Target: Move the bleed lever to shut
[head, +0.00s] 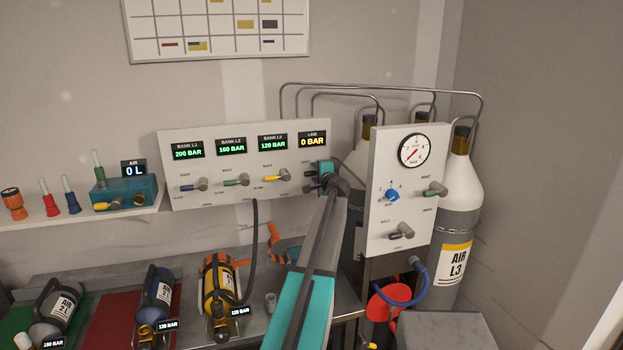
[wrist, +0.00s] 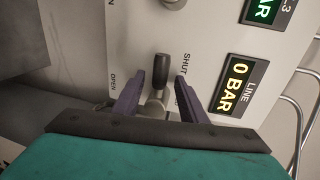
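A lever with a black handle (wrist: 161,70) sits on the white panel below the LINE readout of 0 BAR. No bleed label is readable on it. In the wrist view the handle points up from its grey hub, with the word SHUT to its right and OPEN to its left. My gripper (wrist: 158,79) is open, with one purple finger on each side of the lever and a visible gap on both sides. In the head view my gripper (head: 324,175) is at the panel's right end and mostly covers this lever.
The white bank panel (head: 225,140) has more levers left of my gripper: blue (head: 195,186), green (head: 236,181), yellow (head: 276,176). A gauge panel (head: 380,160) stands close on the right, before tall cylinders (head: 462,185). Small cylinders and a dark hose (head: 253,240) are below.

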